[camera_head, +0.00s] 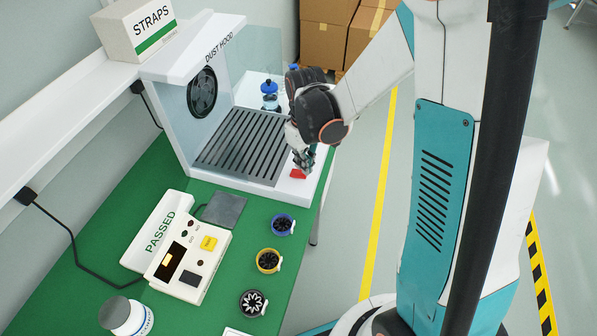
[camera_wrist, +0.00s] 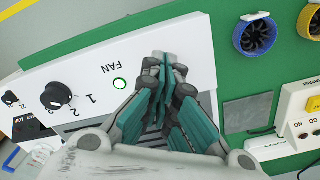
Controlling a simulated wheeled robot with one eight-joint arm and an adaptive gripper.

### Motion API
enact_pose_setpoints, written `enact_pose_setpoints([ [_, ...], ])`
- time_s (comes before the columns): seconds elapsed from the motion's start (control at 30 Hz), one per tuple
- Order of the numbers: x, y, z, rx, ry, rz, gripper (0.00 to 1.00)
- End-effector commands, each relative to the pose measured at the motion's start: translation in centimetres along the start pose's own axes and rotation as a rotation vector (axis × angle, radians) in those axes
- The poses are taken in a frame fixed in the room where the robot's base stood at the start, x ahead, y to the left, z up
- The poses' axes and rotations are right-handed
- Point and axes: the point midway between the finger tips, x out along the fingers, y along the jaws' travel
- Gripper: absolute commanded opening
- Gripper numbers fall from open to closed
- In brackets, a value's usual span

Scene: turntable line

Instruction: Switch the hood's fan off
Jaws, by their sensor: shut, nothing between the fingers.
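The white dust hood (camera_head: 190,48) stands on the green bench, with a round black fan (camera_head: 202,92) in its side wall and a slotted grille. A red switch (camera_head: 298,174) sits on the hood's front ledge. My gripper (camera_head: 306,160) is shut and empty just over the switch; I cannot tell whether it touches. In the wrist view my gripper (camera_wrist: 168,62) covers the panel beside the FAN label, and the switch is hidden. I cannot tell whether the fan turns.
Blue (camera_head: 283,225), yellow (camera_head: 268,260) and black (camera_head: 253,302) small fans lie on the bench, by a grey pad (camera_head: 223,209) and a tester box (camera_head: 190,260). Blue-topped bottles (camera_head: 270,95) stand behind the hood's clear panel.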

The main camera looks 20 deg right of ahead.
Motion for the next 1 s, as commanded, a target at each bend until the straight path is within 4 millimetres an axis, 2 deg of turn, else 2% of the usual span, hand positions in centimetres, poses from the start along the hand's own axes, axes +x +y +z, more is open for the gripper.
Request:
enact_pose_setpoints([
  [1.0,1.4,0.0,0.0,0.0,0.0,0.0,0.0],
])
